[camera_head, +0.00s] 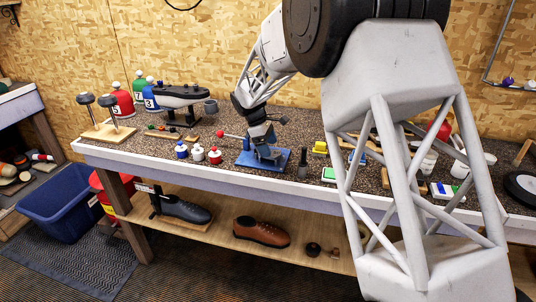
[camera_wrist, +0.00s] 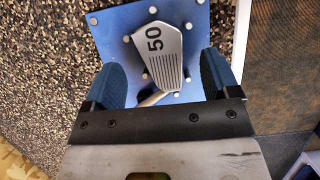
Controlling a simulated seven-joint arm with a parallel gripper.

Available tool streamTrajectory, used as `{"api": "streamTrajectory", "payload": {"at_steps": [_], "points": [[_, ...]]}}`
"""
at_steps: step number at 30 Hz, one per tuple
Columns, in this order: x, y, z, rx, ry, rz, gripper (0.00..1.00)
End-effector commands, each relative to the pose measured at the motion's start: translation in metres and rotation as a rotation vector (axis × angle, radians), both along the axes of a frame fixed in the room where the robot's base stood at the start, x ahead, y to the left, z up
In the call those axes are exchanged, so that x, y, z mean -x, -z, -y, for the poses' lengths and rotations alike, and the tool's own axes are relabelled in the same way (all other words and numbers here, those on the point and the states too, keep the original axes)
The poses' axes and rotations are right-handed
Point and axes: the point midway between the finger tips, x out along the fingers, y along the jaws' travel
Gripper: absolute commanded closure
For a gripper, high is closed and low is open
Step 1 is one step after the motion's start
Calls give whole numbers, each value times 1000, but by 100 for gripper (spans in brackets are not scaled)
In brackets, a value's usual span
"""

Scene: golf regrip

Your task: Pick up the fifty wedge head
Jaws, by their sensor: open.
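The fifty wedge head (camera_wrist: 158,52) is a grey metal club head marked "50" with a grooved face. In the wrist view it lies on a blue plate (camera_wrist: 112,28) with several light round pegs or bolts around it. Its hosel points down toward my gripper (camera_wrist: 160,82). My gripper is open, with one blue finger on each side of the hosel end and a gap to both sides. In the head view the blue plate (camera_head: 245,163) sits near the bench's front edge, and my gripper (camera_head: 264,140) is over it and hides most of the head.
Small white-capped bottles (camera_head: 198,152) stand left of the plate. A dark block (camera_head: 303,163) and a green box (camera_head: 329,174) are to its right. The bench's front edge (camera_head: 230,174) is close.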

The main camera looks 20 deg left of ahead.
Motion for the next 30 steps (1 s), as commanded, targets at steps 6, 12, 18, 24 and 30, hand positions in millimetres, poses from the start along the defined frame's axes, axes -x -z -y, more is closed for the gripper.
{"api": "streamTrajectory", "payload": {"at_steps": [6, 12, 18, 24, 30], "points": [[0, 18, 8, 0, 0, 0, 18], [0, 21, 9, 0, 0, 1, 18], [0, 21, 9, 0, 0, 1, 18], [0, 21, 9, 0, 0, 1, 18], [0, 21, 9, 0, 0, 1, 46]]}}
